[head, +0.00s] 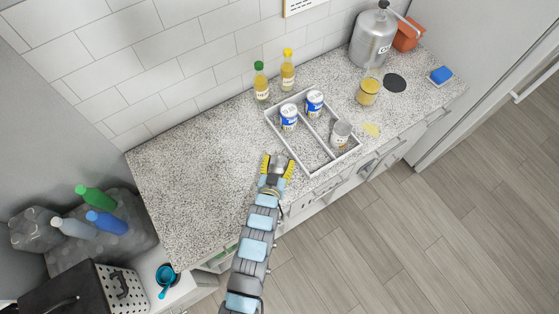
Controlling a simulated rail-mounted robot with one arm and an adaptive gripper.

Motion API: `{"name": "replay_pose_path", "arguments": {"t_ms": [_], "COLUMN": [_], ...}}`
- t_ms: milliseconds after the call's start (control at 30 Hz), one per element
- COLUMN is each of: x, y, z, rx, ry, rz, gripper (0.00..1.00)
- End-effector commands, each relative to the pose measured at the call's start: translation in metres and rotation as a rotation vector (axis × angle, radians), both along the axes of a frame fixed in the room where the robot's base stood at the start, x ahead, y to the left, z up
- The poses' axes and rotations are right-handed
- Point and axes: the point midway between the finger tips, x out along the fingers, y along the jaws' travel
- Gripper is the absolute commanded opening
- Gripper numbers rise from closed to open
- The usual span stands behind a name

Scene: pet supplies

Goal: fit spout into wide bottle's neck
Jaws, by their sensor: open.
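My gripper (277,163), with yellow-edged fingers, is open over the speckled counter (185,165), just left of the divided tray. Nothing shows between its fingers. A green-capped bottle (261,82) and a yellow-capped bottle (288,70) stand upright near the wall, behind the tray. A wider clear vessel (368,91) with yellow contents stands right of the tray; it may be the wide bottle, but its neck is too small to make out. I cannot clearly pick out a spout.
The white tray (297,150) holds two blue-and-white cans (289,116) and a greyish can (341,132). A metal canister (373,40), an orange box (407,35), a black disc (394,83), a blue sponge (441,75) and a yellow patch (371,129) are to the right. The left counter is clear.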

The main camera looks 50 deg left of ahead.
Motion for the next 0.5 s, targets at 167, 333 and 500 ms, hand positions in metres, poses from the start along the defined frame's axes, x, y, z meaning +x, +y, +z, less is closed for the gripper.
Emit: {"name": "replay_pose_path", "arguments": {"t_ms": [167, 333, 500], "x": [0.0089, 0.0086, 0.0084], "y": [0.0058, 0.0057, 0.0056], "z": [-0.0003, -0.0012, -0.0015], "rx": [0.003, 0.002, 0.002], "ry": [-0.004, -0.003, -0.003], "rz": [0.0, 0.0, 0.0], "gripper": [0.63, 0.63, 0.28]}}
